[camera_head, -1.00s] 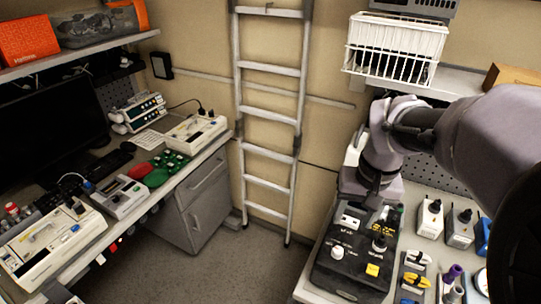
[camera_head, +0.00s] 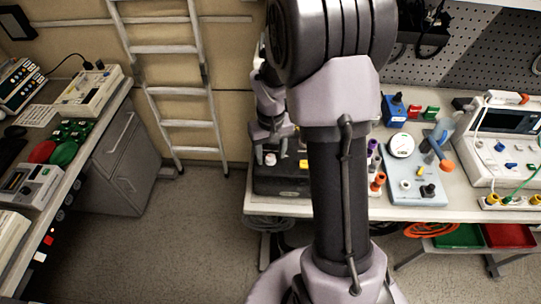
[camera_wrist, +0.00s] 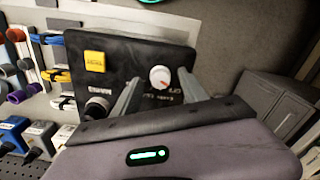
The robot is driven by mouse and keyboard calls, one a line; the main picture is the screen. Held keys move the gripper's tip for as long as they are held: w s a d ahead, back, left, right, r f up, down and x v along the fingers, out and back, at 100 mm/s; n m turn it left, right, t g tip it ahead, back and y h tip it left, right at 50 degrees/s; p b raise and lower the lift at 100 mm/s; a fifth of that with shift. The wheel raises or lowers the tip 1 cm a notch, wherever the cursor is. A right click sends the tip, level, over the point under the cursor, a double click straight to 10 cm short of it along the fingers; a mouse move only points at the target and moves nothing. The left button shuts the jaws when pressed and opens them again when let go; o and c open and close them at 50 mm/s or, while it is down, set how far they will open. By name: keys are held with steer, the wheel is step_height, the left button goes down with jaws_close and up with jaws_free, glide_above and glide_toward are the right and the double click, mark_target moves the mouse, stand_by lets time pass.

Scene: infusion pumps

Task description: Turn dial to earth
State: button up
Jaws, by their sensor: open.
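A black box (camera_wrist: 125,55) with a sloping top fills the middle of the wrist view; in the head view the black box (camera_head: 282,184) sits on the right bench, partly behind my arm. A white dial (camera_wrist: 160,77) with a red mark is on its top, and small white print beside it is too small to read surely. The white dial (camera_head: 270,159) also shows in the head view. My gripper (camera_wrist: 157,91) is open, with one finger on each side of the dial in the picture. I cannot tell whether the fingers touch it.
The box also carries a yellow square (camera_wrist: 95,61) and a black knob (camera_wrist: 97,107). Cables and connectors lie left of it in the wrist view. A blue panel with a gauge (camera_head: 401,146) stands to the right on the bench. A ladder (camera_head: 172,90) leans at the wall.

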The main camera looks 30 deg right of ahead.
steer(key=shift+f, duration=0.2)
steer(key=shift+c, duration=0.4)
jaws_close()
steer(key=m+b, duration=0.1)
steer(key=m, duration=0.3)
steer(key=shift+m+b, duration=0.3)
steer(key=shift+b, duration=0.05)
steer(key=shift+m+b, duration=0.65)
steer(key=shift+m, duration=1.35)
steer(key=shift+r, duration=0.1)
